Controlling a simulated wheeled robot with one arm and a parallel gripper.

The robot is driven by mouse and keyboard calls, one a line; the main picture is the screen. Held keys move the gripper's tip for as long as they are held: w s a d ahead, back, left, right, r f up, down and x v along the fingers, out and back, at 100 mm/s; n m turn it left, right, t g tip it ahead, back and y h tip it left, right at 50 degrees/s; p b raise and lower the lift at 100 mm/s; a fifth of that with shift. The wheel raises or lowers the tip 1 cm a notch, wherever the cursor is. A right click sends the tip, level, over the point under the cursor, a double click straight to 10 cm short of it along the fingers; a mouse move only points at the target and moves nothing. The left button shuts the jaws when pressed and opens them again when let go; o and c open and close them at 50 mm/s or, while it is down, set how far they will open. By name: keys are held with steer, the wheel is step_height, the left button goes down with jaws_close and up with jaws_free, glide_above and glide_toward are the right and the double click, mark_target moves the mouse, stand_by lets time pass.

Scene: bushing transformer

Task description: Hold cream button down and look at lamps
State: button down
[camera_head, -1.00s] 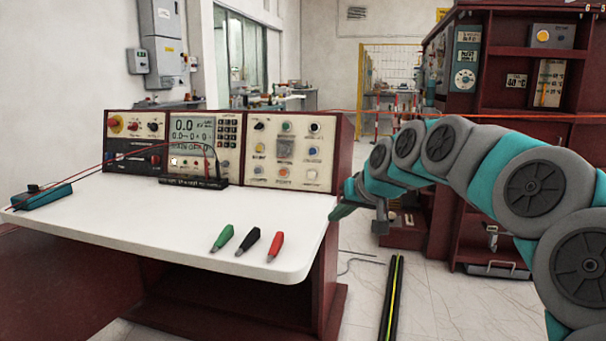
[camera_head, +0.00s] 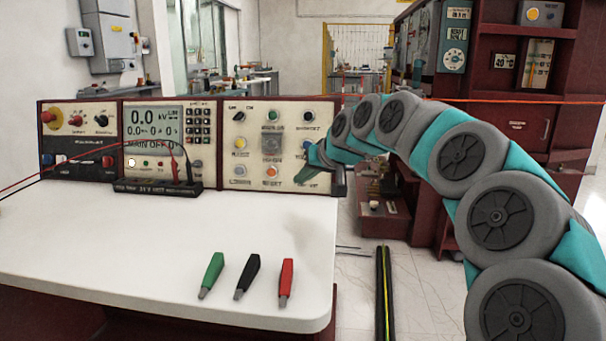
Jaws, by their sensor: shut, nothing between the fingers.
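The test console (camera_head: 155,103) stands at the back of a white bench. A pale cream round button (camera_head: 131,162) shows bright at the lower left of its middle panel, under the display (camera_head: 155,122) reading 0.0 kV. The right panel has round coloured caps: yellow (camera_head: 240,143), orange (camera_head: 271,171), grey (camera_head: 240,170) and green (camera_head: 272,116). I cannot tell which are lamps or buttons. My gripper (camera_head: 313,158) is shut and empty in front of this panel's right edge, partly covering it. It is well right of the cream button; contact with the panel is unclear.
Green (camera_head: 211,275), black (camera_head: 247,277) and red (camera_head: 286,281) clips lie near the front of the bench top (camera_head: 130,250). Thin leads run to the middle panel from the left. A dark cable strip (camera_head: 384,290) lies on the floor to the right. The mid bench top is clear.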

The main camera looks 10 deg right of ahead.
steer(key=shift+w+d+f+p, duration=0.35)
steer(key=shift+w+d+p, duration=0.1)
steer(key=shift+w, duration=0.9)
steer(key=shift+w+d+f+p, duration=0.3)
steer(key=shift+w+d+p, duration=0.15)
steer(key=shift+w, duration=0.9)
steer(key=shift+w+d+f+p, duration=0.35)
steer(key=shift+w+d+p, duration=0.1)
steer(key=shift+w, duration=0.9)
steer(key=shift+w, duration=0.1)
steer(key=shift+w+d+f, duration=0.1)
steer(key=shift+w+f, duration=0.1)
steer(key=shift+w, duration=0.1)
steer(key=shift+w+d, duration=0.15)
steer(key=shift+w, duration=0.25)
steer(key=shift+s, duration=0.1)
stand_by(0.6)
steer(key=shift+s+a+r, duration=0.2)
steer(key=shift+s+a, duration=0.05)
steer(key=shift+s, duration=0.45)
steer(key=shift+s, duration=0.1)
